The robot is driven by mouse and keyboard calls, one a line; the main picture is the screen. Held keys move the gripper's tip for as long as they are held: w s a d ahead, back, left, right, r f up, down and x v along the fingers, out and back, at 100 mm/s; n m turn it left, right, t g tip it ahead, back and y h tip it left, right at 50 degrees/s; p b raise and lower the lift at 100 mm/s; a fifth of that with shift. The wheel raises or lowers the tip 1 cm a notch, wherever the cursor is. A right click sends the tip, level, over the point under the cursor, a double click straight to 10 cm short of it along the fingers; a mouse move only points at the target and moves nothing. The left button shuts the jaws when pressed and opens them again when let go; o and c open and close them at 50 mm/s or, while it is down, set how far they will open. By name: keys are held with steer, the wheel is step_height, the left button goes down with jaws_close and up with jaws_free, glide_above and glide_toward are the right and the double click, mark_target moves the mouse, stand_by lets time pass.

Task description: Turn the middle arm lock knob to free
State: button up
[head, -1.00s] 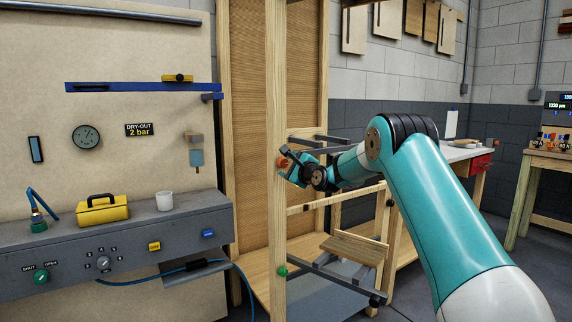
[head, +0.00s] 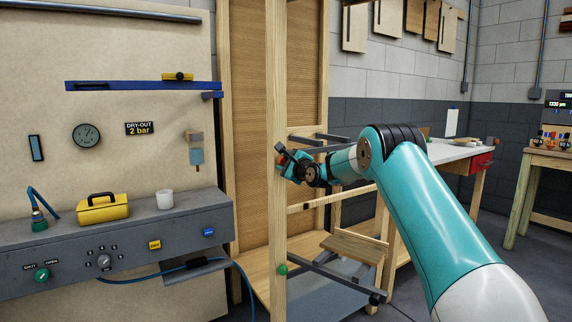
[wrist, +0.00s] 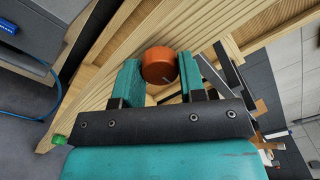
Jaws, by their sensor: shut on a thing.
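The orange knob (wrist: 158,64) sits on the wooden post (head: 278,220) at mid height. In the wrist view it lies between the two green fingers of my gripper (wrist: 159,80), which is shut on it. A short pale mark shows on the knob's face, slanting toward the lower right. In the head view my gripper (head: 285,163) is at the post and hides most of the knob. A green knob (head: 283,270) sits lower on the same post and also shows in the wrist view (wrist: 59,139).
A frame with dark arms (head: 335,275) and a wooden block stands right of the post. A grey console (head: 130,235) with a yellow box and a white cup is at left. A white-topped workbench (head: 450,152) stands behind my arm.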

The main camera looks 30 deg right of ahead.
steer(key=shift+n, duration=0.3)
steer(key=shift+f+n+b, duration=0.1)
steer(key=shift+n+b, duration=3.15)
steer(key=shift+n, duration=5.35)
steer(key=o, duration=0.9)
steer(key=s, duration=0.5)
steer(key=s+b, duration=0.1)
steer(key=s, duration=1.1)
steer(key=shift+s+d, duration=0.2)
steer(key=shift+d, duration=0.1)
